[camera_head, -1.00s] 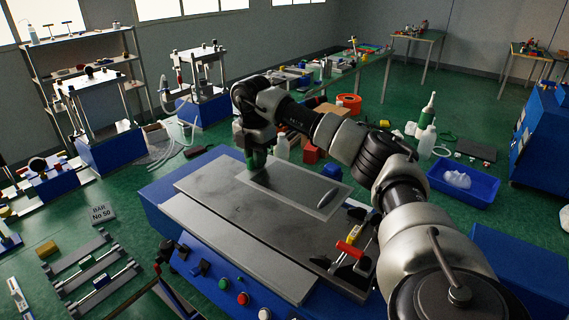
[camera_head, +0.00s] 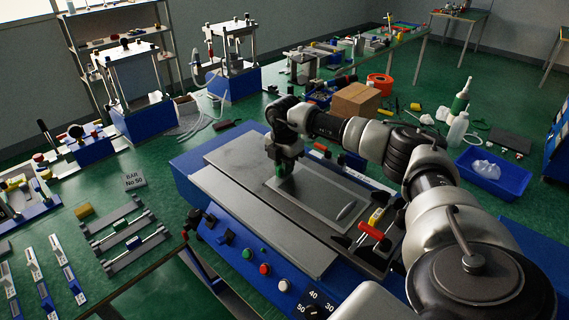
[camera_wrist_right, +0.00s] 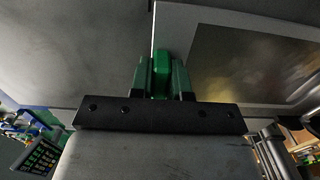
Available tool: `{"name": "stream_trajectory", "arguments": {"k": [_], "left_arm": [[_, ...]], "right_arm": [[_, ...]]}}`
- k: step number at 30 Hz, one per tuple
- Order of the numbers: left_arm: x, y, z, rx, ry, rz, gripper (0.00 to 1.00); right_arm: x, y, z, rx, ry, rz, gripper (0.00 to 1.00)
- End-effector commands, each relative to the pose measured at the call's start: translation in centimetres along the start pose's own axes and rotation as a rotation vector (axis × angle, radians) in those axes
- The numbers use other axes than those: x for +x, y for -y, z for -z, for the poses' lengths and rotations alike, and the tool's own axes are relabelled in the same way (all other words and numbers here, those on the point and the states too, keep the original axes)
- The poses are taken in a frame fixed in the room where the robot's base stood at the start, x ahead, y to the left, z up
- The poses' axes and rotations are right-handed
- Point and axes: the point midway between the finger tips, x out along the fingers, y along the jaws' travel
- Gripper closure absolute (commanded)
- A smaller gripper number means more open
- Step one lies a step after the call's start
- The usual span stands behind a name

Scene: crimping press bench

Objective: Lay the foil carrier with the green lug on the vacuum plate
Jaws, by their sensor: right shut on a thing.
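The foil carrier (camera_head: 318,197) is a thin, flat grey sheet with a paler border and a grey oval mark near its right end. It lies over the grey plate (camera_head: 228,155) of the blue press bench; whether it touches the plate all over I cannot tell. My right gripper (camera_head: 284,176) points down at the carrier's left end and is shut on the green lug (camera_wrist_right: 161,76). In the right wrist view the lug stands between the fingers, with the carrier's pale border and darker foil (camera_wrist_right: 255,60) to the right. My left gripper is not in view.
A red-handled clamp (camera_head: 371,231) stands at the plate's right front. Buttons (camera_head: 265,269) line the blue front. A cardboard box (camera_head: 356,101) and a blue tray (camera_head: 493,173) are behind and to the right. Slotted grey rails (camera_head: 125,230) lie on the left.

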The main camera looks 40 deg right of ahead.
Motion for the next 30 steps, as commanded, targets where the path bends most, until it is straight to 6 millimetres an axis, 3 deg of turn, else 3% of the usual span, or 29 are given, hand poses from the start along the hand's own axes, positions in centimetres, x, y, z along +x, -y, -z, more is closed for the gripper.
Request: {"name": "stream_trajectory", "arguments": {"k": [6,7,12,23,30], "left_arm": [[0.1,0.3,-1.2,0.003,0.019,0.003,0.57],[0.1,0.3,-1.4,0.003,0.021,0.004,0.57],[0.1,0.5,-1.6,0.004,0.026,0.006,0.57],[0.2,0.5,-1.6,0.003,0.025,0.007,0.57],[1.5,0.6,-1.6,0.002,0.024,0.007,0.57]], "right_arm": [[0.2,0.0,0.0,0.0,0.0,0.0,1.0],[0.2,0.0,0.0,0.0,0.0,0.0,0.82],[0.2,0.0,0.0,0.0,0.0,-0.001,0.58],[-0.5,-0.1,0.0,0.0,0.0,-0.004,0.58],[-4.8,-0.1,0.0,0.001,0.0,-0.007,0.58]]}}
